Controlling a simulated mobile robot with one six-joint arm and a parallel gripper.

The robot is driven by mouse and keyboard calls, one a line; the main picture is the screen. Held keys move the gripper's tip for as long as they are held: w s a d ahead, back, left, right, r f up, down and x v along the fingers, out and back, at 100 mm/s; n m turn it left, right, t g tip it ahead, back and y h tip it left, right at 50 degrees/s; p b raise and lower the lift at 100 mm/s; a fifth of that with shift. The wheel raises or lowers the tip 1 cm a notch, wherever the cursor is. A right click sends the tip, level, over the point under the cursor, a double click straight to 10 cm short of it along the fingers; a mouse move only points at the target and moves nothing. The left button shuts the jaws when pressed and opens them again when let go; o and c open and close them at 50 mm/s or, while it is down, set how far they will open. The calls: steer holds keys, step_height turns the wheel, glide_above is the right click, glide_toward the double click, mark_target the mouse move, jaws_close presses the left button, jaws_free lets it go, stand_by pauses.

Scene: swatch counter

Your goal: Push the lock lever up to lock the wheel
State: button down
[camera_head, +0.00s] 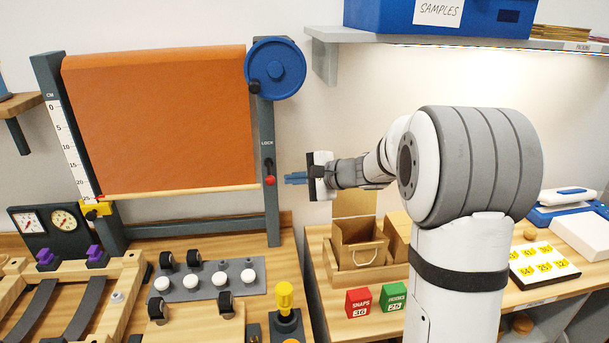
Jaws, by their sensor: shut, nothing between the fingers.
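The blue wheel (276,68) is at the top right of the dark frame that holds an orange fabric sheet (160,120). The lock lever is a small piece with a red knob (270,181) on the right post, below the word LOCK. A dark part shows just above the red knob. My gripper (287,178) is shut and empty, pointing left, just to the right of the lever at about the knob's height. A small gap shows between the fingertips and the knob.
A paper bag (357,243) and the red SNAPS box (359,302) stand on the right counter. A shelf with a blue SAMPLES box (440,18) is above. A grey board with white knobs (205,280) lies on the left counter. The wall behind my gripper is clear.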

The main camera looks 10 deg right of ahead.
mark_target(270, 172)
steer(key=x, duration=0.4)
steer(key=shift+s, duration=0.1)
steer(key=shift+a, duration=0.1)
